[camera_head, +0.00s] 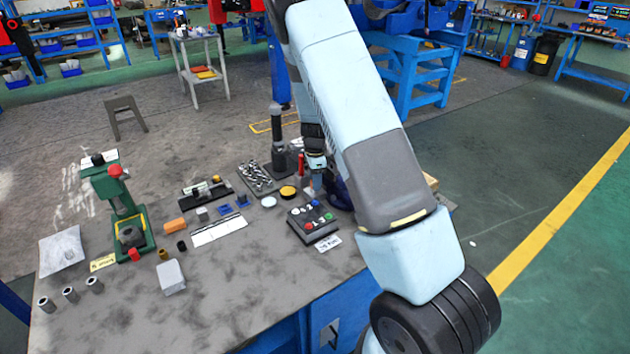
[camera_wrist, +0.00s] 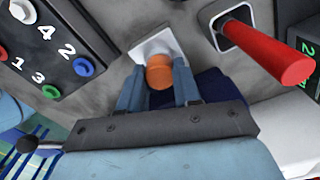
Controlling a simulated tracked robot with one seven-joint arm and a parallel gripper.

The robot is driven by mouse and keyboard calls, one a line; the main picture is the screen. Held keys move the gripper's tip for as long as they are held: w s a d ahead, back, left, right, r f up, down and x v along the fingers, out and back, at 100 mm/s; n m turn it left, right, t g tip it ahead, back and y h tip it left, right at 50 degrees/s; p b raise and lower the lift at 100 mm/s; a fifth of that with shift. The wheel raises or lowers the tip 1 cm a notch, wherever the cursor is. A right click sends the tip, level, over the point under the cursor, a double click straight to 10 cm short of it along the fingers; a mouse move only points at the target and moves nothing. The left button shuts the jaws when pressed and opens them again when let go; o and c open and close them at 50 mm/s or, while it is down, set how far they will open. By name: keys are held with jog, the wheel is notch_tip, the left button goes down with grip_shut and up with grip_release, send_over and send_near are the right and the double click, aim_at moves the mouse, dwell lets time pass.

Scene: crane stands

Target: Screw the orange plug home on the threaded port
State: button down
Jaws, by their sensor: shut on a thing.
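The orange plug (camera_wrist: 159,75) shows in the wrist view between the two blue-grey fingers of my gripper (camera_wrist: 158,82), which is shut on it. A pale square plate or block (camera_wrist: 150,46) lies just beyond the plug. The threaded port itself is hidden behind the plug, so I cannot tell whether the plug touches it or how deep it sits. In the head view my gripper (camera_head: 316,165) is low over the far right part of the bench, and the plug cannot be made out there.
A red-handled lever (camera_wrist: 265,50) stands close to the right of my gripper in the wrist view. A numbered button box (camera_head: 314,222) lies on the near side, at left in the wrist view. A green press (camera_head: 135,235) and small parts occupy the bench's left; its front is mostly clear.

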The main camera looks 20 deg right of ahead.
jog(key=shift+m, duration=1.1)
jog(key=shift+m, duration=0.6)
jog(key=m, duration=0.4)
jog(key=c, duration=0.7)
grip_release()
jog(key=shift+c, duration=0.8)
